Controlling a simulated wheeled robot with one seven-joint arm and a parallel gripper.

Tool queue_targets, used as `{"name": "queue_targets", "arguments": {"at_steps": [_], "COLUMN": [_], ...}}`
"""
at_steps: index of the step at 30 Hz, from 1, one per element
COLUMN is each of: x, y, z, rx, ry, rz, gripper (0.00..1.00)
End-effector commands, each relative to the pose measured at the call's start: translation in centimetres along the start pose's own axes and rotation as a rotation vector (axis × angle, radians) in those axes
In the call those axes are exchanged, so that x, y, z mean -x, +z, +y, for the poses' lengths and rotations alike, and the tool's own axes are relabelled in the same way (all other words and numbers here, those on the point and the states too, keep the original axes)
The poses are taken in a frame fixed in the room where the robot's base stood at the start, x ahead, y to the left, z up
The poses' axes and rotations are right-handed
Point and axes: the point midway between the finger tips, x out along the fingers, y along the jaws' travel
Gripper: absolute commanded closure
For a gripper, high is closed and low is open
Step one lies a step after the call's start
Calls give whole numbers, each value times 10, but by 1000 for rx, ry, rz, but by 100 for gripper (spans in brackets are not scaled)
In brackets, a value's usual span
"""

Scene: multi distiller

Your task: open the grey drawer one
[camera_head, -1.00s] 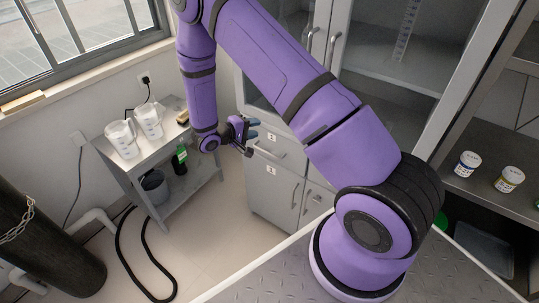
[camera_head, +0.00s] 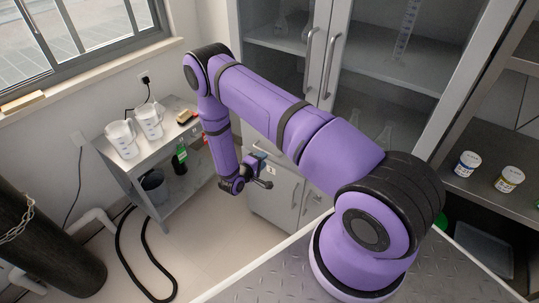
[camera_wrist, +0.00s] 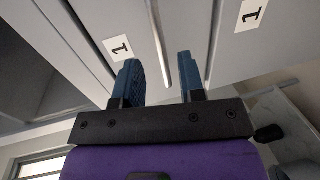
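The grey drawer one (camera_wrist: 135,20) fills the middle of the wrist view. A label "1" is on its front, and its long metal handle (camera_wrist: 159,50) runs up the picture. My gripper (camera_wrist: 156,75) is open, with one blue finger on each side of the handle's near end in the picture. I cannot tell whether the fingers touch it. In the head view my gripper (camera_head: 262,172) is in front of the grey cabinet (camera_head: 270,205) and partly hides the drawer front. The drawer looks shut in the wrist view.
A second panel with a "1" label (camera_wrist: 252,14) lies beside the drawer. A side table with clear jugs (camera_head: 122,139) stands left of the cabinet. Glass-fronted doors are above the drawer. A black hose (camera_head: 130,258) lies on the floor.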

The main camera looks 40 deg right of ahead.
Motion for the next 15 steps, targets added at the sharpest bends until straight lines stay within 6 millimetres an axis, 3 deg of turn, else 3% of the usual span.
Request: {"name": "queue_targets", "arguments": {"at_steps": [6, 15], "x": [-37, -57], "y": [1, 0], "z": [0, 0], "rx": [0, 0], "ry": [-1, -1], "rz": [-3, -1], "gripper": [63, 63]}}
